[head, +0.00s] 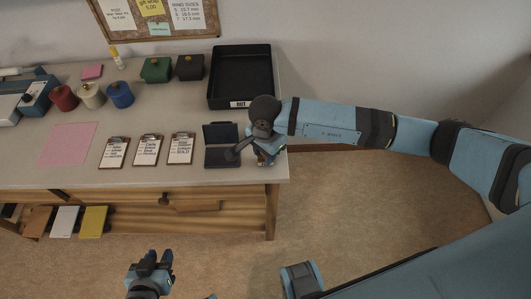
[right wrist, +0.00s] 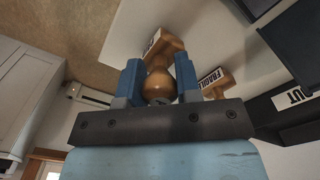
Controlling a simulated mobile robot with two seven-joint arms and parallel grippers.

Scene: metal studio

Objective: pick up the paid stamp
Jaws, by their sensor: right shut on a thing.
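My right gripper (head: 265,152) is at the right end of the table, beside an open dark ink pad (head: 221,155). In the right wrist view its two blue fingers (right wrist: 160,82) are shut on the round knob of a wooden stamp (right wrist: 159,85). The stamp's label is too small and tilted to read. A second wooden stamp (right wrist: 218,85) labelled FRAGILE stands close beside it. In the head view the gripper mostly hides the stamps. My left gripper (head: 149,272) is low in front of the table, away from it; its finger gap is unclear.
A black tray (head: 240,104) labelled OUT stands behind the right gripper. Three clipboards (head: 148,150) lie left of the ink pad, with a pink sheet (head: 68,144) beyond. Red, cream and blue pots (head: 120,95) and green and black boxes (head: 156,70) stand at the back.

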